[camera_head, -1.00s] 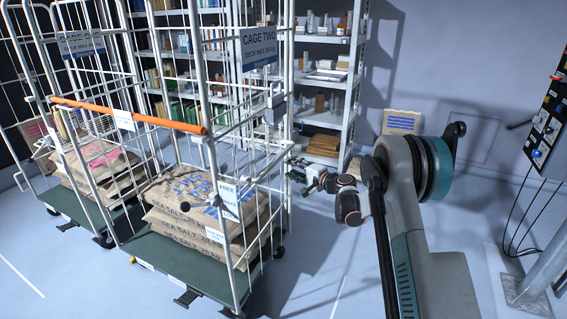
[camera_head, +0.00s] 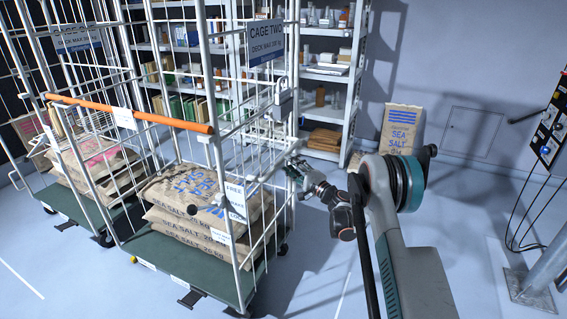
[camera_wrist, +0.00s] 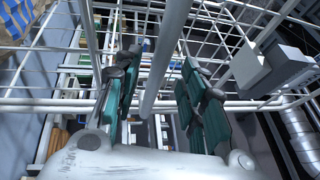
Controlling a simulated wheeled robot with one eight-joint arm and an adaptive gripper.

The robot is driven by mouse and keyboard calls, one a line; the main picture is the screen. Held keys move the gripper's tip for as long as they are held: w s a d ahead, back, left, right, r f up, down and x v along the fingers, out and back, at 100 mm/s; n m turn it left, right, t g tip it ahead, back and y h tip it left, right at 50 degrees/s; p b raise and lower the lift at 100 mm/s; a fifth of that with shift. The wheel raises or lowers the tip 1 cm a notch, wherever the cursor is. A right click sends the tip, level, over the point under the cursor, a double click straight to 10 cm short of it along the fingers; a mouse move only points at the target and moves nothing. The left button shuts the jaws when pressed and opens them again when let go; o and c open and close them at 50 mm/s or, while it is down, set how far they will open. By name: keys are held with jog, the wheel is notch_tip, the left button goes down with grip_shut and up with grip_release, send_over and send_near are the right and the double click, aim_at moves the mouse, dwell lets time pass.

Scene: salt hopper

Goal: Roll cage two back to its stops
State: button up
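My gripper (camera_head: 293,172) is at the cage's right side, partly hidden by the mesh in the head view. In the wrist view, my gripper (camera_wrist: 163,100) has its dark green fingers apart on either side of a white cage tube (camera_wrist: 166,55). Gaps show between the tube and both fingers. The stops cannot be made out.
Another loaded cage (camera_head: 78,40) stands at the left. Shelves (camera_head: 322,75) are behind. A salt sack (camera_head: 400,130) leans at the back wall. A control panel (camera_head: 548,125) and a grey post (camera_head: 545,270) are at the right. A grey box (camera_wrist: 265,68) is right of the fingers.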

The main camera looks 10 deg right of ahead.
aim_at(283, 159)
jog(key=shift+b+x, duration=0.55)
jog(key=shift+x, duration=1.95)
grip_shut()
